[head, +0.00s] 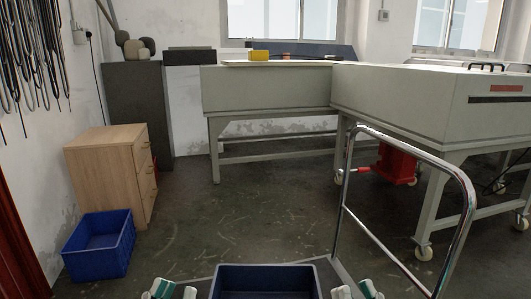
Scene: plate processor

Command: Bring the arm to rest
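The task names no object, only my arm. At the bottom edge of the head view, white and teal parts of my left arm and gripper (174,290) show to the left of a dark blue bin. Similar white and teal parts of my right arm and gripper (357,290) show to the right of the bin. Both are cut off by the picture edge. I cannot make out whether the fingers are open or shut, and I see nothing held in them.
The dark blue bin (265,266) is at bottom centre. A chrome handle rail (467,215) rises at the right. A grey machine (395,102) on wheeled legs stands ahead. A wooden drawer cabinet (101,175) and blue crate (100,250) are at left. The middle floor is clear.

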